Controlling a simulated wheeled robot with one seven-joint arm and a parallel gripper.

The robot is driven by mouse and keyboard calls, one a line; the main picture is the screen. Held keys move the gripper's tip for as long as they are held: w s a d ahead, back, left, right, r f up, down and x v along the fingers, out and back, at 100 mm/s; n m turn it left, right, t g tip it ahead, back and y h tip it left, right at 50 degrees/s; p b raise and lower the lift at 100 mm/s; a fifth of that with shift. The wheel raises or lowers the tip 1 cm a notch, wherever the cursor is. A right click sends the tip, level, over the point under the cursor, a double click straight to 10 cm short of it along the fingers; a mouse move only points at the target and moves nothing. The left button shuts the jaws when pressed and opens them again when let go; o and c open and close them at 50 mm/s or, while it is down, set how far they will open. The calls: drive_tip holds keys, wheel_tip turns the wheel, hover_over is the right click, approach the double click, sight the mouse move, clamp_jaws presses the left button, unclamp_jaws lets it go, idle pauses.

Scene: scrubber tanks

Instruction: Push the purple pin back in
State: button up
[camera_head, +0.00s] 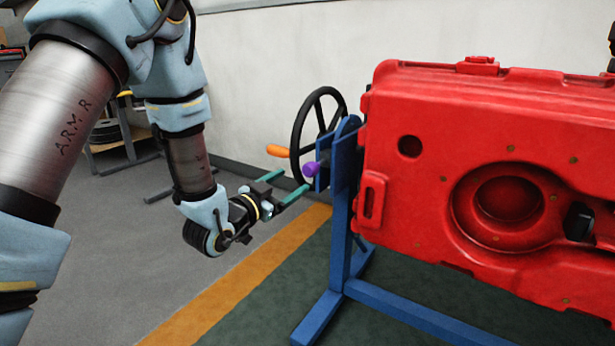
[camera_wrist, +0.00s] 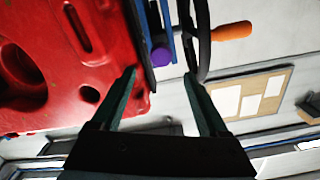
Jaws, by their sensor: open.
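The purple pin (camera_head: 311,169) has a round knob and sticks out at the left side of the blue stand, beside the black handwheel (camera_head: 319,125). In the wrist view the purple pin (camera_wrist: 161,56) shows ahead of my gripper, between the lines of its two fingers. My gripper (camera_head: 285,186) is open and empty, with its green fingers pointing toward the pin and wheel. It also shows in the wrist view (camera_wrist: 160,75). The fingertips look close to the pin, but I cannot tell the exact gap. The pin's shaft is mostly hidden.
A large red tank (camera_head: 440,185) hangs on the blue stand (camera_head: 340,215) to the right. The wheel's orange handle (camera_head: 278,150) sticks out left, near my fingers. A pale wall stands behind. The grey floor left of the orange stripe (camera_head: 240,280) is clear.

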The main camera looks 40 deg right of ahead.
sight(307, 171)
drive_tip(key=x, duration=0.8)
drive_tip(key=shift+w+d, duration=0.1)
drive_tip(key=shift+d, duration=0.15)
drive_tip(key=shift+c, duration=0.4)
clamp_jaws()
idle(0.6)
